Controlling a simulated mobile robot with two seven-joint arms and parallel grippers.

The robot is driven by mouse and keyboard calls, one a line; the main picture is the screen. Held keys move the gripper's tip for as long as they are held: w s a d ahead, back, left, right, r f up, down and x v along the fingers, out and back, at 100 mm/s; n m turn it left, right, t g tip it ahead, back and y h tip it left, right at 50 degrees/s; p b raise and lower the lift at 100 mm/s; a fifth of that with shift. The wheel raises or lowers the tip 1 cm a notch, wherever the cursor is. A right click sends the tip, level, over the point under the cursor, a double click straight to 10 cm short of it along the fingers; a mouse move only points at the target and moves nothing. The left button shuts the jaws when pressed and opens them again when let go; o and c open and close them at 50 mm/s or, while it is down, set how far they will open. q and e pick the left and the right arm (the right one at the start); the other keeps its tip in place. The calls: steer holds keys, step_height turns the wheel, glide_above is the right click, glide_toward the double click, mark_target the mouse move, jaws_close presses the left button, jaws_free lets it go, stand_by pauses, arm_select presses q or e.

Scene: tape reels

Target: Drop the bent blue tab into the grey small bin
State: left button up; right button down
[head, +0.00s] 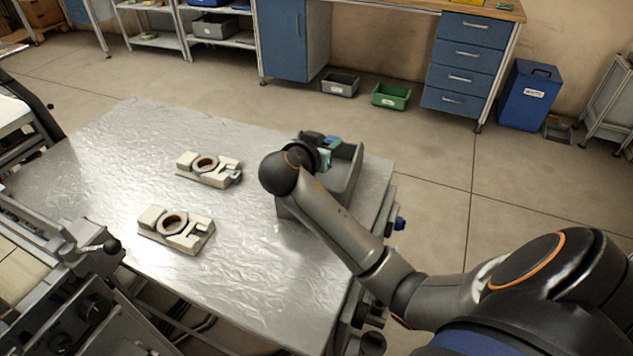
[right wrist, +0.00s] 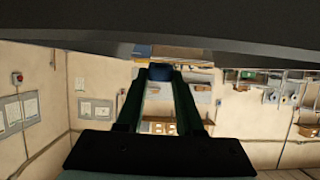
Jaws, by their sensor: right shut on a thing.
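The blue tab (right wrist: 160,73) is held between the fingertips of my right gripper (right wrist: 159,82) in the right wrist view. Its bend cannot be made out. In the head view my right gripper (head: 327,145) is at the grey bin (head: 347,178) on the right side of the metal table. My wrist hides part of the bin and much of the gripper. A bit of blue shows at the gripper, and I cannot tell how high it is above the bin floor. My left gripper is not in view.
Two beige fixtures with round rings, one farther back (head: 222,181) and one nearer (head: 190,243), stand on the metal table (head: 270,262). The table between them and the bin is clear. A grey bin (head: 341,90) and a green bin (head: 391,104) sit on the floor beyond.

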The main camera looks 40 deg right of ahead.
steer(key=shift+c, duration=2.3)
jaws_free()
steer(key=shift+a, duration=0.1)
steer(key=v, duration=1.2)
steer(key=shift+s, duration=0.2)
steer(key=shift+a, duration=0.1)
